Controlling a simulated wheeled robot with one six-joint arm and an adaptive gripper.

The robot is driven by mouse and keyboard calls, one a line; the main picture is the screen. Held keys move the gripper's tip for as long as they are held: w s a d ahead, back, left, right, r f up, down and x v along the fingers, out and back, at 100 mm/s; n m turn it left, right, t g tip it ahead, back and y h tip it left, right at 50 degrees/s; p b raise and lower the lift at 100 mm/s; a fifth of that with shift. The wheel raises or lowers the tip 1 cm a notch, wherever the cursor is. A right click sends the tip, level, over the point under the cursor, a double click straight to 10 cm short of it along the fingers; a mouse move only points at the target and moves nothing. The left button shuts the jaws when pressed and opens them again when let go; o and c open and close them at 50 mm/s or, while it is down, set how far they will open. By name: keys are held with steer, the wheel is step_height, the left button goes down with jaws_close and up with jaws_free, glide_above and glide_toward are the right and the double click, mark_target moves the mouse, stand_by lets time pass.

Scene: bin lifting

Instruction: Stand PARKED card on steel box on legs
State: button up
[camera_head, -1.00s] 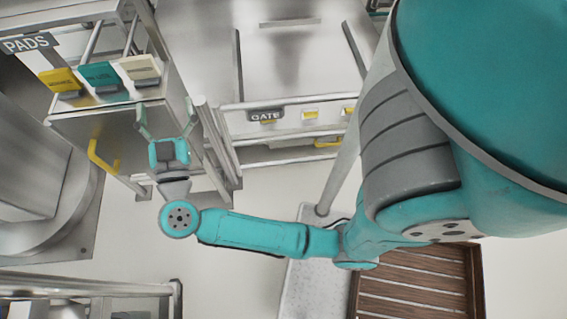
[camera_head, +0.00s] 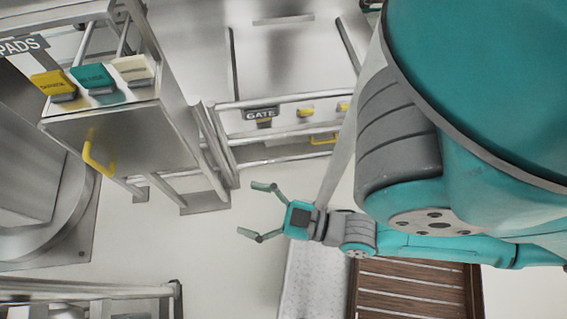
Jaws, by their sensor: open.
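Three cards stand in a row on top of a steel box (camera_head: 125,120) at the upper left: a yellow card (camera_head: 54,84), a teal card (camera_head: 93,77) and a cream card (camera_head: 134,68). Their lettering is too small to read surely, so I cannot tell which one says PARKED.
A PADS sign (camera_head: 18,46) hangs at the upper left. Steel rails and a GATE sign (camera_head: 262,114) with yellow tabs stand behind my gripper. A brown slatted platform (camera_head: 410,290) lies at the lower right. A railing (camera_head: 90,288) crosses the lower left. Pale floor between is clear.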

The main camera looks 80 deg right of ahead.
steer(key=s+a+f+g+y, duration=0.1)
steer(key=s+f+g, duration=0.2)
steer(key=s, duration=0.3)
steer(key=shift+s+f+g, duration=0.4)
steer(key=shift+f, duration=0.05)
